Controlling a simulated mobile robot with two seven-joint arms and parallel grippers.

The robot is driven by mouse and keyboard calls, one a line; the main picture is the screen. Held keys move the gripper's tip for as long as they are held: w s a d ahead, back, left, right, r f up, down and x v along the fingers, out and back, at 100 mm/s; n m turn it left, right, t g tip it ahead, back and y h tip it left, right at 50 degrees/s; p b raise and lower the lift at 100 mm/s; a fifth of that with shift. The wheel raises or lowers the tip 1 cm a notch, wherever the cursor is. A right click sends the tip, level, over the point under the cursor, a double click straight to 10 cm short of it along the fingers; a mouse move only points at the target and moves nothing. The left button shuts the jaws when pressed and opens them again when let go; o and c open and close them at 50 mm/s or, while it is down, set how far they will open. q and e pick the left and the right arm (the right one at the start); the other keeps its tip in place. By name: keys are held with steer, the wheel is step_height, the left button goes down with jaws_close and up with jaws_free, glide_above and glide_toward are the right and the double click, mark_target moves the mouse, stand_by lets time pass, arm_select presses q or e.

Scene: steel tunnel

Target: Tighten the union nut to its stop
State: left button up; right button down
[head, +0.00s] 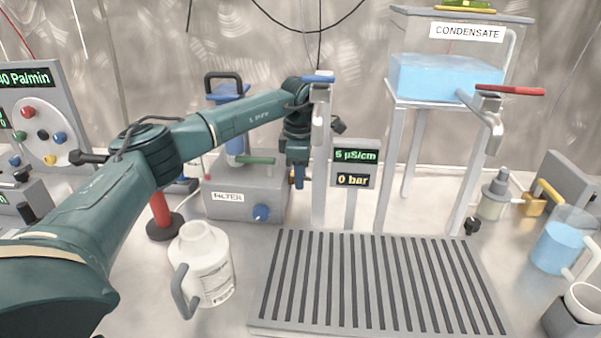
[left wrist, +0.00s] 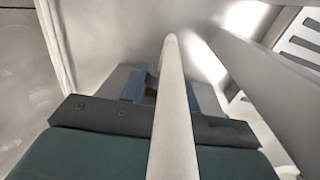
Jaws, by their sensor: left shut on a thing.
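My left gripper (head: 298,180) points down beside the grey upright post (head: 320,165), behind the slatted tray and right of the filter unit. Its blue fingers are small here. In the left wrist view the gripper (left wrist: 162,88) shows two blue fingers beyond a dark bar. A pale rod (left wrist: 175,110) crosses in front and covers the space between them. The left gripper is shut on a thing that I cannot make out. I cannot pick out the union nut for sure in either view. My right gripper is not in view.
The filter unit (head: 225,196) has a green lever and a blue knob. A display (head: 354,165) reads 5 µS/cm and 0 bar. A white jug (head: 205,262) stands left of the slatted tray (head: 375,285), which is empty. The condensate tank (head: 445,78) stands on legs.

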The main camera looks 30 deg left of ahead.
arm_select(q)
steer(key=c, duration=0.3)
steer(key=shift+r+p, duration=0.25)
steer(key=shift+p, duration=0.5)
steer(key=shift+w+r+g+p, duration=0.1)
steer(key=shift+g+p, duration=0.4)
steer(key=shift+p, duration=0.1)
steer(key=shift+w+a+f+g+h+p, duration=0.1)
steer(key=shift+f+g+h+p, duration=0.2)
steer(key=shift+g+h, duration=0.1)
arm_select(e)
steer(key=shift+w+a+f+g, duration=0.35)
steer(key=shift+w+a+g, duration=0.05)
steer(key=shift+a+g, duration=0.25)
arm_select(q)
steer(key=shift+g, duration=0.4)
steer(key=o, duration=1)
steer(key=shift+c, duration=0.2)
